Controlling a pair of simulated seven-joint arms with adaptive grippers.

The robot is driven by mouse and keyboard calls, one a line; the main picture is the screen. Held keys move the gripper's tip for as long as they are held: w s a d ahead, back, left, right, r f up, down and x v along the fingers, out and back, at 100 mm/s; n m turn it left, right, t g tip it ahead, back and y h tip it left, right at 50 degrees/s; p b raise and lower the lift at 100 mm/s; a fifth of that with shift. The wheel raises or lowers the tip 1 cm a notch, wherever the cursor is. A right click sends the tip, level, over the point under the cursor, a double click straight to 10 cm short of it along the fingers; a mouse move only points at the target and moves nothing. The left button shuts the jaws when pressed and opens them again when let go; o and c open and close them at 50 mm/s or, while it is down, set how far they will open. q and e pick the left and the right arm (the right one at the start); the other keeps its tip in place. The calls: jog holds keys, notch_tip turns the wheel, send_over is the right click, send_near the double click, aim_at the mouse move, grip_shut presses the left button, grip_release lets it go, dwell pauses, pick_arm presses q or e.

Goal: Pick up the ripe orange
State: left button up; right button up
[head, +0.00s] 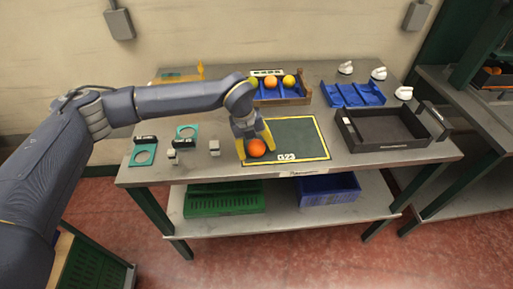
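A bright orange fruit (256,148) rests on the dark green mat (298,133) with a yellow border, near its front left part. My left gripper (256,151) reaches down over it, with one yellow finger on each side of the fruit. The fingers look spread, with a small gap to the fruit, so the gripper appears open. My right gripper is not in view.
A dark open tray (385,143) stands right of the mat, with a blue divided tray (352,94) behind it. White knobbed items (403,93) are at the back right. Teal holders (143,156) and small pale blocks (214,147) lie left. Crates stand on the shelf below.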

pick_arm(q)
jog(key=c, duration=1.2)
jog(key=shift+r, duration=0.1)
